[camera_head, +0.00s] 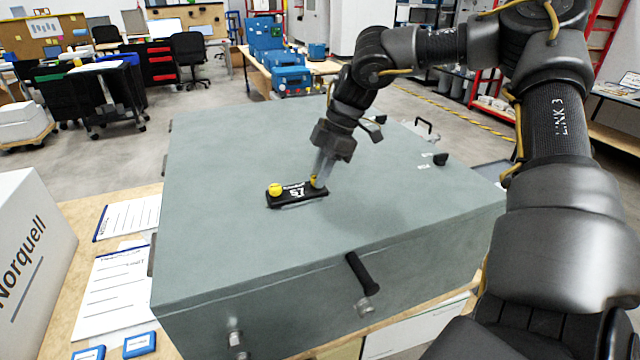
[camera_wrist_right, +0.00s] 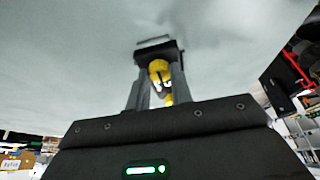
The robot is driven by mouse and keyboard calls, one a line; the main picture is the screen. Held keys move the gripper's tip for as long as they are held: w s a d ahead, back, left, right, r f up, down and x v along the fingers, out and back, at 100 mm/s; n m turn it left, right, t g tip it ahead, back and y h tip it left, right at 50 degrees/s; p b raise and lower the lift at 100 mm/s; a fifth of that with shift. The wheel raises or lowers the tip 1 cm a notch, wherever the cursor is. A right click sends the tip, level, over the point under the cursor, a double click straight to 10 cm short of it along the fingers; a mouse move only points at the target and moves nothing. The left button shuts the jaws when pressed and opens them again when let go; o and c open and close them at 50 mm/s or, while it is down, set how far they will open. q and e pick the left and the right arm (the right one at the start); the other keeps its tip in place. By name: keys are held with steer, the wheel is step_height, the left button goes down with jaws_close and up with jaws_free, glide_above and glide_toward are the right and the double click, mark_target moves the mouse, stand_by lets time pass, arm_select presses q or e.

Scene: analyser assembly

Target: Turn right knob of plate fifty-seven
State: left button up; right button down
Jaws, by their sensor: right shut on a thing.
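Plate fifty-seven (camera_head: 297,194) is a small black plate with a white "57" on top of the grey-green analyser box (camera_head: 230,150). Its left yellow knob (camera_head: 275,188) stands free. Its right yellow knob (camera_head: 314,181) is partly hidden by my right gripper (camera_head: 318,178), which comes down on it from above. In the right wrist view, my right gripper (camera_wrist_right: 160,85) has its two fingers on either side of a yellow knob (camera_wrist_right: 159,70), with the dark plate (camera_wrist_right: 158,47) beyond. The right gripper is shut on the right knob. My left gripper is not in view.
The box top is mostly clear around the plate. Small black fittings (camera_head: 440,159) sit on its right side, and a black handle (camera_head: 362,274) is on its front face. Papers (camera_head: 112,290) and blue items (camera_head: 140,344) lie on the table at left, near a white Norquell box (camera_head: 30,260).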

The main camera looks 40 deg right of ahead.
steer(key=shift+m+b, duration=0.4)
steer(key=shift+b, duration=0.05)
steer(key=c, duration=1.2)
jaws_free()
steer(key=shift+r, duration=0.1)
steer(key=b+v, duration=0.1)
steer(key=v, duration=0.9)
steer(key=shift+s+r, duration=0.2)
steer(key=shift+r, duration=0.15)
